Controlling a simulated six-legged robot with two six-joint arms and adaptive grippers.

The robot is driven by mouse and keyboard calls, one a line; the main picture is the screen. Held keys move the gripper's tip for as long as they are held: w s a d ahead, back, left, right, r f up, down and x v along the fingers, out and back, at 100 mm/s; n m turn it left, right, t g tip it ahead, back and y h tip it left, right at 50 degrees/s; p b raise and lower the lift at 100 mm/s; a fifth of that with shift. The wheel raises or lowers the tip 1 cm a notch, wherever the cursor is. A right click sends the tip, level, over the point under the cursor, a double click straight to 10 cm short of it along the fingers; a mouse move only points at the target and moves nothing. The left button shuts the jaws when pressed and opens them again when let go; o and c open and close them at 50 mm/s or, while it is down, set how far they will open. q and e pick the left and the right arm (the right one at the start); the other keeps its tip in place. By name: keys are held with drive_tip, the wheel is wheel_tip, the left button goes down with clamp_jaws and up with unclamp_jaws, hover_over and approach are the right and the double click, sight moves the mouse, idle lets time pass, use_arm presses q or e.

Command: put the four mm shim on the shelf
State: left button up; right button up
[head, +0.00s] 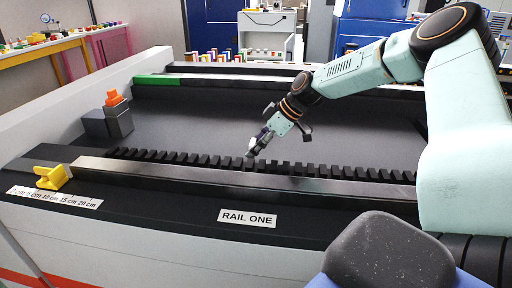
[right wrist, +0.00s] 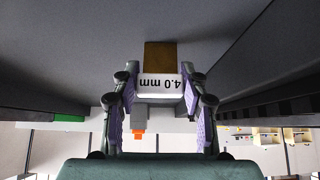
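I cannot tell which surface is the shelf. My left gripper is not in view.
A yellow stop (head: 51,177) sits by a centimetre scale (head: 55,197) at left. An orange piece (head: 115,98) stands on dark grey blocks (head: 108,121). The grey bed behind is mostly clear.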

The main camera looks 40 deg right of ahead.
drive_tip(key=o, duration=0.4)
drive_tip(key=shift+s+a+r, duration=0.25)
drive_tip(key=shift+r, duration=0.05)
drive_tip(key=shift+w+d+f, duration=0.15)
drive_tip(key=shift+f, duration=0.05)
drive_tip(key=shift+d+r+p, duration=0.1)
drive_tip(key=shift+r+p, duration=0.2)
drive_tip(key=shift+r, duration=0.1)
drive_tip(key=p+v, duration=1.1)
drive_tip(key=p, duration=0.1)
drive_tip(key=shift+s+r, duration=0.1)
drive_tip(key=shift+s, duration=0.2)
drive_tip(key=shift+o, duration=0.7)
drive_tip(key=shift+p, duration=0.55)
